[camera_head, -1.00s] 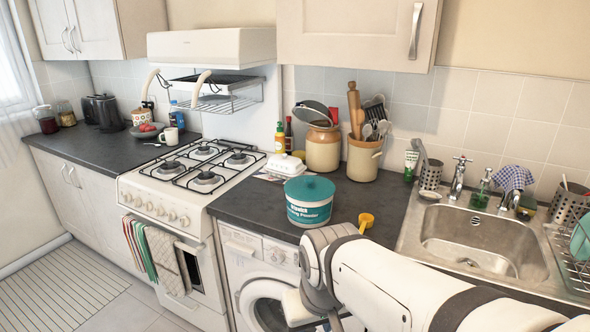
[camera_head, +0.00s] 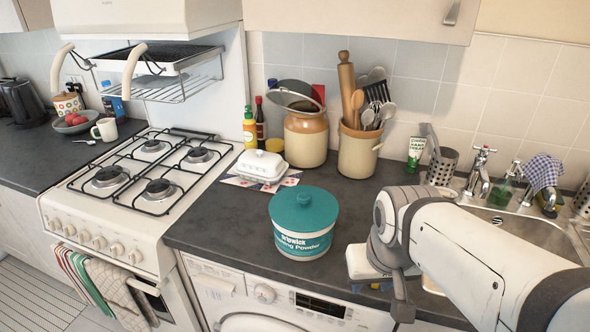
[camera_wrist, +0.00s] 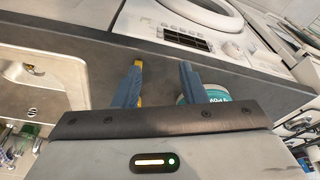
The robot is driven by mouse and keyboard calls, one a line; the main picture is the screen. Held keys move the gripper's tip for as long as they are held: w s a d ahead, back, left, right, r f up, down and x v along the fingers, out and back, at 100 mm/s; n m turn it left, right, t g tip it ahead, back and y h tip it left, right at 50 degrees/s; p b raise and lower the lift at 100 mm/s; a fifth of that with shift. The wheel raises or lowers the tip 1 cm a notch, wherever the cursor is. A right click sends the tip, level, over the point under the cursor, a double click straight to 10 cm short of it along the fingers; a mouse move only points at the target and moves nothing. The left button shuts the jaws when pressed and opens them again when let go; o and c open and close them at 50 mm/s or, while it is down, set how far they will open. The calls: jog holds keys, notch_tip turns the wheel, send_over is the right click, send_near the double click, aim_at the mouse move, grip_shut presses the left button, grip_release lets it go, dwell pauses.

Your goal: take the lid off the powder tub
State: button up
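The powder tub (camera_head: 303,243) is white and teal and stands on the dark worktop near its front edge. Its round teal lid (camera_head: 304,209) with a centre knob is on top. My gripper (camera_wrist: 162,82) is right of the tub in the head view, low over the worktop and apart from the lid. In the wrist view its two blue fingers are spread, with nothing held between them. The tub shows partly there (camera_wrist: 217,91), behind the right finger. A yellow scoop (camera_wrist: 138,65) is mostly hidden by the left finger.
A white butter dish (camera_head: 261,166), a brown crock (camera_head: 306,137) and a utensil pot (camera_head: 357,152) stand behind the tub. The stove (camera_head: 120,225) is left, the sink (camera_head: 520,235) right. Worktop left of the tub is clear. The washer (camera_head: 290,300) is below.

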jog(key=shift+o, duration=0.7)
jog(key=shift+w+a+r, duration=0.2)
jog(key=shift+w, duration=0.1)
jog(key=shift+o, duration=0.7)
jog(key=w+r+n, duration=0.1)
jog(key=w+r+n+p, duration=0.1)
jog(key=w+r, duration=0.1)
jog(key=shift+w+d+n, duration=0.3)
jog(key=shift+d+n, duration=0.05)
jog(key=shift+n, duration=0.05)
jog(key=n+g+y+p, duration=0.1)
jog(key=n+g+p, duration=0.15)
jog(key=n, duration=1.05)
send_near(304, 195)
jog(key=shift+s+d+f+p, duration=0.2)
jog(key=shift+f+p, duration=0.2)
jog(key=shift+f, duration=0.2)
jog(key=f, duration=0.5)
jog(key=a+f+p, duration=0.1)
jog(key=f, duration=0.1)
jog(key=shift+w+f, duration=0.2)
jog(key=shift+w, duration=0.1)
jog(key=shift+c, duration=0.4)
jog(key=c, duration=1)
